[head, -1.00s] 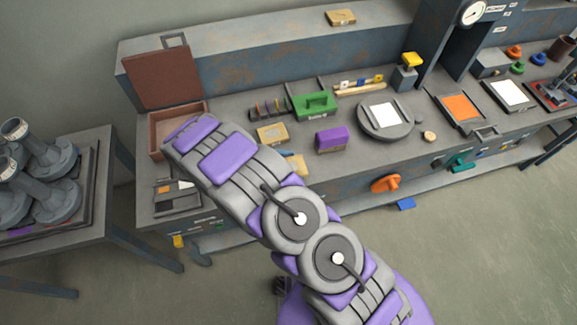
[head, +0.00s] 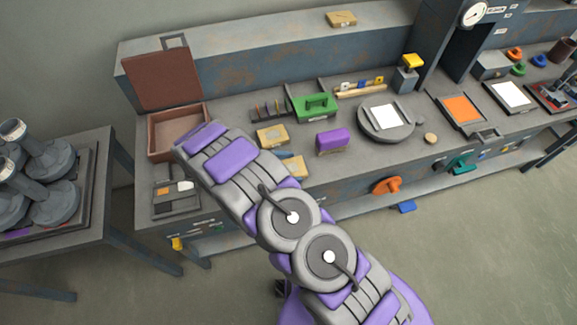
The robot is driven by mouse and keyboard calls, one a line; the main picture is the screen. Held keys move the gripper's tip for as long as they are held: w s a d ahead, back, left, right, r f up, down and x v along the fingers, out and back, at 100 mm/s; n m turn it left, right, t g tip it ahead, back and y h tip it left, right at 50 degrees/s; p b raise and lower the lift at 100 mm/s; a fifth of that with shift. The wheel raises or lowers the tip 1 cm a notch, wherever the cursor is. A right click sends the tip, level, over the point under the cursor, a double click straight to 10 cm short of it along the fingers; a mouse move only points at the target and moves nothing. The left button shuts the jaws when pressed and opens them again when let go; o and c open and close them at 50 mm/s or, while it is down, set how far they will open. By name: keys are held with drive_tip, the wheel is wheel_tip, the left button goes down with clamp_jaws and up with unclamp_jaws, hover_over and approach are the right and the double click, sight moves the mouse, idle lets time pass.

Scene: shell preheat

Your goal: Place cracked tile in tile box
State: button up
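An open reddish-brown box (head: 154,141) with its lid (head: 162,80) raised stands at the left end of the workbench; it looks like the tile box. The part of its inside that shows looks empty. A white square tile (head: 385,116) lies on a round grey plate (head: 370,131) mid-bench. Another white tile (head: 511,94) and an orange tile (head: 463,108) lie in trays to the right. I cannot tell from here which tile is cracked. My grey and purple arm reaches up-left across the bench front, its far end beside the box. My gripper does not show.
A green caddy (head: 316,109), a purple block (head: 332,141) and a tan box (head: 271,136) stand mid-bench. A shallow grey tray (head: 172,208) lies in front of the brown box. A side table (head: 95,215) with grey cylinders is at left. The floor at right is clear.

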drive_tip(key=shift+o, duration=0.7)
drive_tip(key=shift+f+b, duration=0.15)
drive_tip(key=shift+b, duration=0.35)
drive_tip(key=p+v, duration=0.1)
drive_tip(key=v, duration=0.4)
drive_tip(key=p+v, duration=0.2)
drive_tip(key=v, duration=0.4)
drive_tip(key=p+v, duration=0.1)
drive_tip(key=v, duration=0.5)
drive_tip(key=shift+w+a+p, duration=0.2)
drive_tip(key=shift+a+p, duration=0.1)
drive_tip(key=shift+p, duration=0.05)
